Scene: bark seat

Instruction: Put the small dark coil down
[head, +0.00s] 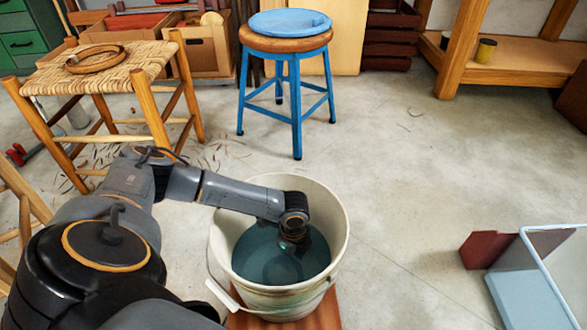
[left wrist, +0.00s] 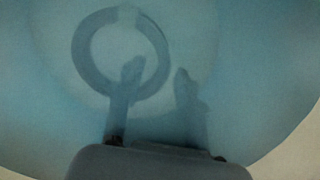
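A dark ring-shaped coil (left wrist: 84,58) shows blurred through blue-tinted water in the left wrist view, with a paler patch at its top. My left gripper (left wrist: 157,75) has its fingers apart; one fingertip overlaps the ring's opening and the other is outside its right side. The ring's right side lies between them, with small gaps seen on both sides. In the head view my left gripper (head: 290,243) reaches down into the white bucket (head: 221,215) of blue-green water (head: 262,262); its fingers and the coil are hidden there. My right gripper is not in view.
A larger brown coil (head: 95,59) lies on a woven-seat stool (head: 125,62) at the left. A blue stool (head: 296,110) carrying a blue round dish (head: 290,22) stands behind the bucket. A blue-grey open box (head: 525,295) is at lower right. The floor at right centre is clear.

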